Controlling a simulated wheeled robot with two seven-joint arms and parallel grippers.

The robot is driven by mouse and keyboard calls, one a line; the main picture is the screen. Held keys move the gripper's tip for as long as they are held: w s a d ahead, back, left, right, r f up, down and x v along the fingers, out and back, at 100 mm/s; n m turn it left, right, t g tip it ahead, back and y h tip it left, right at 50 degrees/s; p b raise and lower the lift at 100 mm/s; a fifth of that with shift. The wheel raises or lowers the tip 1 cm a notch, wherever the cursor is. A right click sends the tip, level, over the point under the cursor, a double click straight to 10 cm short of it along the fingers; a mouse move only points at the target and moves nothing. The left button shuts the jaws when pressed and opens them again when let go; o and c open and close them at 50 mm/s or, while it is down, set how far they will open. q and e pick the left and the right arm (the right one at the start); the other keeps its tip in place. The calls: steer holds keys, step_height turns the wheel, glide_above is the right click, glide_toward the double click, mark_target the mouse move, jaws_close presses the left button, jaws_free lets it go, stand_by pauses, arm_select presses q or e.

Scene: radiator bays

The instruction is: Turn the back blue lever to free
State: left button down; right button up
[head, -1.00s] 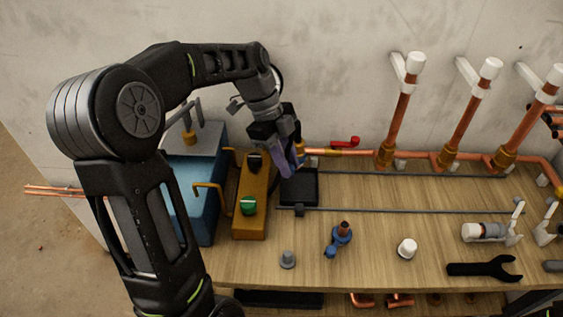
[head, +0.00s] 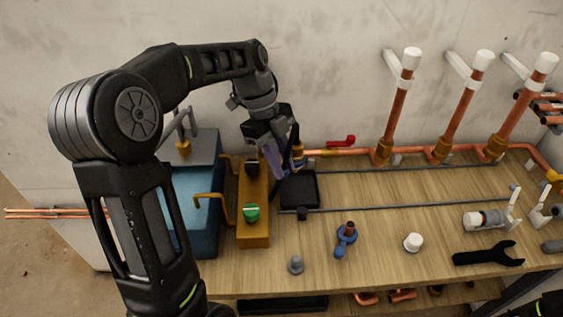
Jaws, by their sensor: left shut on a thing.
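My left gripper (head: 283,172) reaches down at the back of the bench, beside the black tray. Its fingers are shut on the back blue lever (head: 298,159), which is mostly hidden by them; only a little blue shows by the brass fitting at the pipe's left end. The lever's exact angle cannot be told. A second blue lever (head: 340,246) sits at the front on a small upright valve with a copper stub, apart from the gripper.
A yellow box (head: 254,228) with a green knob and a blue tank (head: 205,235) stand left of the gripper. A red lever (head: 342,140) is on the back pipe. A black wrench (head: 488,255) and white cap (head: 413,242) lie right.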

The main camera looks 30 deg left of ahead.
arm_select(q)
steer(key=shift+r, duration=0.1)
steer(key=c, duration=1.5)
jaws_free()
steer(key=shift+c, duration=0.2)
steer(key=shift+a, duration=0.1)
steer(key=shift+v, duration=1.2)
steer(key=p+v, duration=0.5)
steer(key=p, duration=0.1)
steer(key=shift+r, duration=0.2)
steer(key=shift+f, duration=0.1)
